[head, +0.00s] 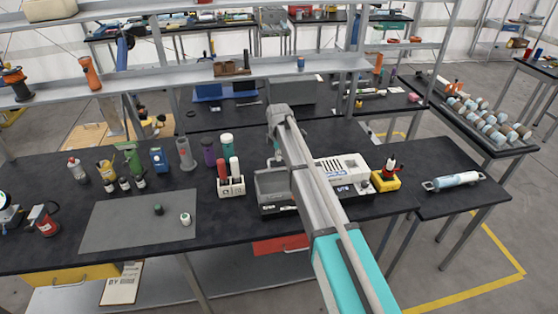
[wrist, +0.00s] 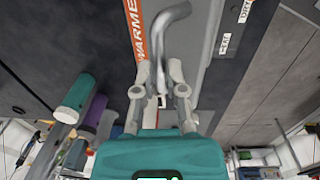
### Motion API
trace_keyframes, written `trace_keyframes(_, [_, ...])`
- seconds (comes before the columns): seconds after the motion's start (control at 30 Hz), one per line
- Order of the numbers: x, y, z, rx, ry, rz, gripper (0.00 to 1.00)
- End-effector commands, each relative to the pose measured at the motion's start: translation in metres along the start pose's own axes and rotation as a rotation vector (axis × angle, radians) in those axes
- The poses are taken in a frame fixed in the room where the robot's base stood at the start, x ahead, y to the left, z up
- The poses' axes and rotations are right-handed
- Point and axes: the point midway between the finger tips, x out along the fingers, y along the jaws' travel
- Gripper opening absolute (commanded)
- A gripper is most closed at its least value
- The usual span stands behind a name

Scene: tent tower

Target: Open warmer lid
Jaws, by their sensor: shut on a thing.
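The warmer (wrist: 205,40) shows in the wrist view as a grey panel with an orange "WARME…" strip and small white labels. A curved metal handle (wrist: 170,14) stands out from it. My gripper (wrist: 159,78) is shut on the handle, with the fingers on both sides of its lower part. In the head view, a grey machine (head: 343,168) with a dark box-like section on its left stands on the bench. My arm crosses in front of it and hides its middle. My fingertips are hard to see there, and I cannot tell how far the lid is raised.
A white holder (head: 231,187) with red-handled tools stands left of the machine. Teal and purple bottles (head: 208,152) are behind it. A yellow box (head: 385,181) stands to its right. A grey mat (head: 125,230) with two small jars lies at the left. A shelf (head: 200,75) runs above the bench.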

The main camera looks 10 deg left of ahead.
Motion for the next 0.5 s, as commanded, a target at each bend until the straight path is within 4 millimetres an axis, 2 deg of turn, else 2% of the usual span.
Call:
trace_keyframes(0.03, [-0.002, 0.014, 0.0, -0.002, -0.002, 0.009, 0.0])
trace_keyframes(0.5, [0.002, 0.07, -0.004, -0.006, -0.001, 0.006, 0.0])
